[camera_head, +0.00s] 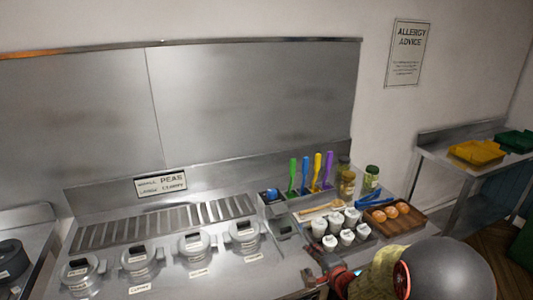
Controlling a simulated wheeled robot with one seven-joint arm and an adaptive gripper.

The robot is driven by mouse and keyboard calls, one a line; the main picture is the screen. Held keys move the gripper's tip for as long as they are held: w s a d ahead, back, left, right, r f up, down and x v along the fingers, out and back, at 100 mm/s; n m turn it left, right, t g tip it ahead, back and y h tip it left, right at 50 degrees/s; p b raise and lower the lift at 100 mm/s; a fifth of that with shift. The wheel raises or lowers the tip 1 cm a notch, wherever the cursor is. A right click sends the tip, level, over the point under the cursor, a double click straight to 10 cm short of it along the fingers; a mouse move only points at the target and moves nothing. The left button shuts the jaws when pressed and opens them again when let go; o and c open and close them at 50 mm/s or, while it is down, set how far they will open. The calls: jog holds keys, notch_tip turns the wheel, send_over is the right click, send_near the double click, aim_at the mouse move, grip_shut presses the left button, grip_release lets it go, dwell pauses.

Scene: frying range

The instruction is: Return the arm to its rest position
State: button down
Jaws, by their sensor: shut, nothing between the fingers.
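Parts of my own arm show at the bottom right: a large dark grey rounded link with a red ring, and smaller red and dark parts to its left. My gripper's fingers cannot be made out in this view. The arm parts cover the front right of the steel counter (235,283) and whatever lies behind them.
Several lidded pots (196,250) sit in the counter. Behind my arm are upright coloured-handled utensils (317,170), jars (371,178), white cups (337,225) and a wooden tray (379,228) of round brown items. A side table (440,155) holds yellow (476,152) and green trays (517,140).

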jog(key=s+d+r+n+g+h, duration=0.1)
jog(key=s+d+r+n+h, duration=0.15)
jog(key=s+r, duration=0.4)
jog(key=s+d+r+n+g+h, duration=0.2)
jog(key=s+r+n, duration=0.15)
jog(key=r, duration=0.65)
jog(key=s+a+r+n+g, duration=0.2)
jog(key=s+n, duration=0.2)
jog(key=s, duration=1)
jog(key=s+a+r+n+g, duration=0.2)
jog(key=s+a+n+g, duration=0.1)
jog(key=s, duration=1.2)
jog(key=shift+s+a+n, duration=0.2)
jog(key=shift+a+n, duration=0.05)
jog(key=shift+n, duration=0.15)
jog(key=shift+r+y, duration=0.15)
jog(key=shift+y, duration=0.1)
